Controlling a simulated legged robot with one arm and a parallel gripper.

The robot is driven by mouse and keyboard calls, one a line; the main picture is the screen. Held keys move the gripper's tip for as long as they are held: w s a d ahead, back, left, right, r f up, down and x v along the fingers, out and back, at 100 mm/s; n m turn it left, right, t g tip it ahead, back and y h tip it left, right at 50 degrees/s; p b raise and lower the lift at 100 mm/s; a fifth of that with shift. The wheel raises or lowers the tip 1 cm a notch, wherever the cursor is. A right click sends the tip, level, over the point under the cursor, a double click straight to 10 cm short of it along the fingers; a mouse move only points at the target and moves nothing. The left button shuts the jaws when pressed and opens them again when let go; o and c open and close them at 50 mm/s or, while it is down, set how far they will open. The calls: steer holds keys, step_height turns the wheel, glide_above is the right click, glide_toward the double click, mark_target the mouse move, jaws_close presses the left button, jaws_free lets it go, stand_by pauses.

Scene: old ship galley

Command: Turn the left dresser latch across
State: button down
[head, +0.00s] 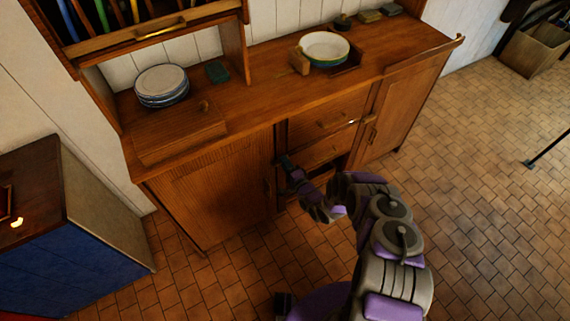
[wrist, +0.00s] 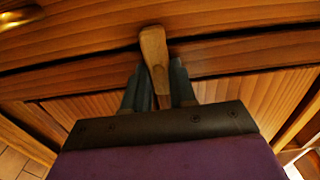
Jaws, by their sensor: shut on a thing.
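The wooden dresser (head: 225,132) stands against the wall, with its left door (head: 212,202) closed in the head view. In the wrist view, a pale wooden latch (wrist: 153,45) lies between the two dark fingers of my gripper (wrist: 156,75), which is shut on it. The latch's rounded end sticks out past the fingertips, and it runs nearly upright in the picture with a slight tilt. In the head view my gripper (head: 286,164) is at the inner edge of the left door and hides the latch there.
Drawers (head: 325,122) and a right door (head: 400,110) are beside my arm. Stacked plates (head: 162,85) and a bowl (head: 324,48) stand on the dresser top. A blue-sided cabinet (head: 70,240) is at left. The tiled floor at right is mostly clear.

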steer(key=shift+d+f+m, duration=0.25)
steer(key=shift+d+m, duration=0.05)
steer(key=c, duration=1.1)
jaws_free()
steer(key=shift+o, duration=0.9)
steer(key=shift+r, duration=0.1)
steer(key=shift+s, duration=0.1)
steer(key=p+v, duration=0.2)
steer(key=v, duration=1.5)
steer(key=shift+d, duration=0.15)
